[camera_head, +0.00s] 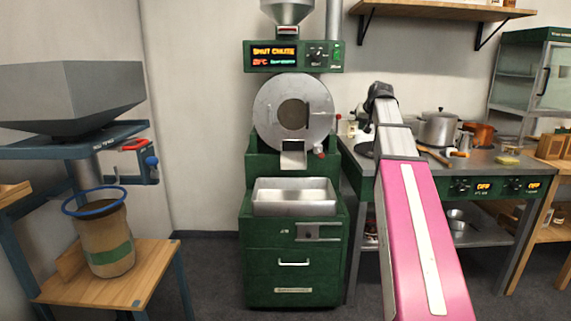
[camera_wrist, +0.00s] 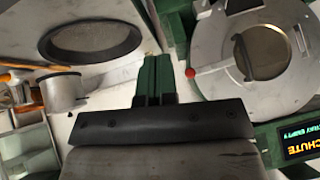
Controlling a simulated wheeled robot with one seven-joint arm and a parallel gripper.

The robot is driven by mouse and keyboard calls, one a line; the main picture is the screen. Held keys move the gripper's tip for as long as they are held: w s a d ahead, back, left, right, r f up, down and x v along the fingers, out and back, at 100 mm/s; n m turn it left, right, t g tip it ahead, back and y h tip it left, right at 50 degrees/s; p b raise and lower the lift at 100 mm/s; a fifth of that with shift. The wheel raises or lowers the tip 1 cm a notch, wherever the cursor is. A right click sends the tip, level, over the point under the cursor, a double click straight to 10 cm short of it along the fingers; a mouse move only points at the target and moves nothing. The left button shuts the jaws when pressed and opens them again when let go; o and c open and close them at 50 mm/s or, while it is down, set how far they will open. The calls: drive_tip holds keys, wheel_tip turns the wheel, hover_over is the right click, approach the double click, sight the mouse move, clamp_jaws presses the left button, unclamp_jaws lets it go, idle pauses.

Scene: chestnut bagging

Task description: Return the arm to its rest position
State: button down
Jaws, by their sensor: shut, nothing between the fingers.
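My pink and white arm rises from the bottom right of the head view and reaches toward the back wall. My gripper (camera_head: 380,91) is the dark end of the arm, raised in front of the cooking counter and right of the roaster drum. The fingertips are hard to make out in the head view.
A green roaster (camera_head: 257,222) with a metal tray (camera_head: 293,209) stands left of my arm. The counter (camera_head: 484,162) holds a pot (camera_head: 438,129). A wall shelf (camera_head: 440,9) hangs above. At left are a grey hopper (camera_head: 70,88) and a sack (camera_head: 106,240) on a wooden stand.

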drive_tip(key=s+a+f+g, duration=0.1)
drive_tip(key=s+a+f, duration=0.15)
drive_tip(key=f, duration=0.75)
drive_tip(key=s+a+f+g, duration=0.2)
drive_tip(key=s+f, duration=0.2)
drive_tip(key=f, duration=0.5)
drive_tip(key=s+a+f+g, duration=0.15)
drive_tip(key=s+f, duration=0.25)
drive_tip(key=f, duration=0.6)
drive_tip(key=s+a+f+g, duration=0.1)
drive_tip(key=s+a+f, duration=0.1)
drive_tip(key=s+f, duration=0.7)
drive_tip(key=s+a+f+n+g+h, duration=0.1)
drive_tip(key=s+a+f+g, duration=0.1)
drive_tip(key=s+f, duration=0.8)
wheel_tip(320, 180, down, 2)
drive_tip(key=shift+s+a+f, duration=0.1)
drive_tip(key=shift+s+a, duration=0.2)
drive_tip(key=shift+a, duration=0.5)
